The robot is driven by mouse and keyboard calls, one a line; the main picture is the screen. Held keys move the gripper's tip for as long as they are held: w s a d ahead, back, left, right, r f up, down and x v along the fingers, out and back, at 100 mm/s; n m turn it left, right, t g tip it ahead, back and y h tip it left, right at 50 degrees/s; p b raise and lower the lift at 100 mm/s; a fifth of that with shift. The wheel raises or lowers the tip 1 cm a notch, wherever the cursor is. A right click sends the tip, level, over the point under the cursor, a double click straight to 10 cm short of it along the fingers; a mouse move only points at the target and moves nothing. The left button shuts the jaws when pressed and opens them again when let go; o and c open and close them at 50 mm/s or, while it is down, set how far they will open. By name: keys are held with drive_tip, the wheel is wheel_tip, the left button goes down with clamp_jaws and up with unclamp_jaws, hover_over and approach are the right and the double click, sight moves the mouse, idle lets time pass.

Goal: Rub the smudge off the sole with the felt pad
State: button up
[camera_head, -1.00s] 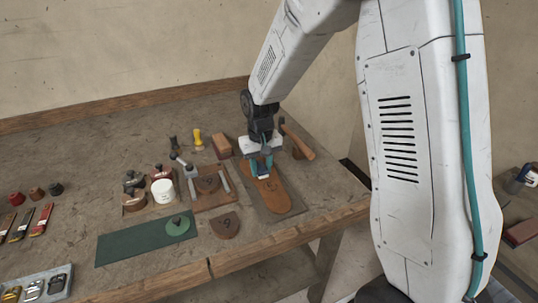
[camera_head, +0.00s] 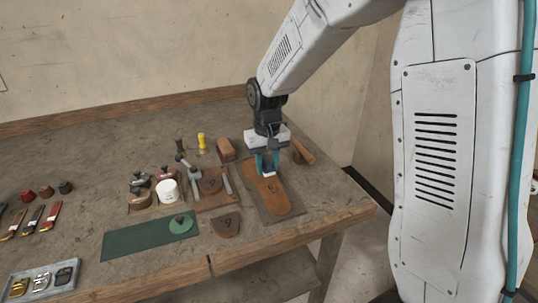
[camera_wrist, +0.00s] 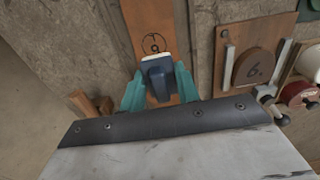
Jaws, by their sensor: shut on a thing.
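The sole (camera_head: 276,200) is a long tan-brown piece with a round mark and a figure on it, lying on a dark mat (camera_head: 295,213) at the right part of the bench. My gripper (camera_head: 267,169) is over its far end, pointing down. Its teal fingers are shut on the felt pad (camera_head: 268,174), a dark blue block with a pale underside. In the wrist view the felt pad (camera_wrist: 157,76) sits between the fingers, at or just above the sole (camera_wrist: 147,14). I cannot tell whether it touches. No smudge shows; the pad and gripper hide part of the sole.
A wooden board (camera_head: 213,201) with a heel piece stands left of the sole, beside a white jar (camera_head: 167,190). A wooden-handled tool (camera_head: 302,151) and a brown block (camera_head: 226,149) lie behind. A green mat (camera_head: 140,240) lies front left.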

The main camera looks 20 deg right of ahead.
drive_tip(key=shift+d+r, duration=0.1)
drive_tip(key=shift+r, duration=1.4)
drive_tip(key=shift+s+f, duration=0.1)
drive_tip(key=shift+f, duration=0.05)
